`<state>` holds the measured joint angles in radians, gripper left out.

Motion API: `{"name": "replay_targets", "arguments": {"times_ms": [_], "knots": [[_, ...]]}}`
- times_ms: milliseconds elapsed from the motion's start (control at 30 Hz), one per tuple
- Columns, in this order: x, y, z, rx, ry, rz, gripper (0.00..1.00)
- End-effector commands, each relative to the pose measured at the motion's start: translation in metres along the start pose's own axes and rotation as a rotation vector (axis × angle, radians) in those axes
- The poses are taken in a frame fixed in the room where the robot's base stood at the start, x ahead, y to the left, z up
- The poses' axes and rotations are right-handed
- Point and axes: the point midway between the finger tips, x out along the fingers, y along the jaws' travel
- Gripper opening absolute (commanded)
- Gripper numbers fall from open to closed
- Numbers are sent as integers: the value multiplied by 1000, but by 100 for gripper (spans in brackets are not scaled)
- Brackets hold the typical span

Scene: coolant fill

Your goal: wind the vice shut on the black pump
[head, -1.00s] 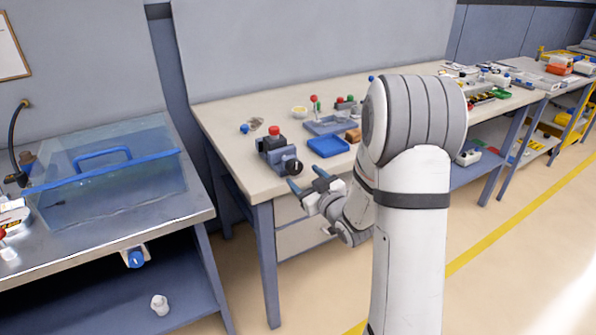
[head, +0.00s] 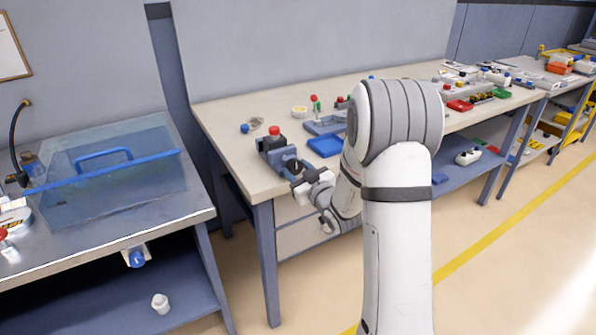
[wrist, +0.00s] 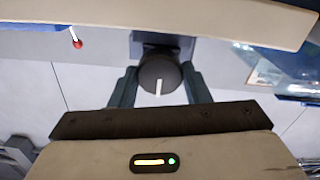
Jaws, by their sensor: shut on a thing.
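The vice (head: 277,152) is a blue-grey block at the front left corner of the workbench. The black pump with a red cap (head: 274,133) sits in it; whether the jaws touch it is too small to tell. The vice's round black knob (wrist: 158,76) with a white mark shows in the wrist view, the mark pointing toward my gripper. My gripper (head: 296,170) reaches the knob from the bench's front. In the wrist view its two dark fingers (wrist: 158,88) stand on either side of the knob, shut on it. The pump is hidden in the wrist view.
A blue tray (head: 326,145) lies right of the vice, with a blue-grey fixture (head: 325,125) behind it. A clear tank (head: 110,175) with a blue rim stands on the metal bench at left. The floor before the workbench is clear.

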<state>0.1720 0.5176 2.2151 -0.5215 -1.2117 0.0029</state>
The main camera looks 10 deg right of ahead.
Motion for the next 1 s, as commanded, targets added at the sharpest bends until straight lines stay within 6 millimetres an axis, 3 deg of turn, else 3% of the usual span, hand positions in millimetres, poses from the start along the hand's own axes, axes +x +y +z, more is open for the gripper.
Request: {"name": "replay_targets", "arguments": {"times_ms": [167,533,1000], "knots": [[0,0,0,0,-1,-1,20],[0,0,2,62,0,0,20],[0,0,2,440,-1,0,20]]}}
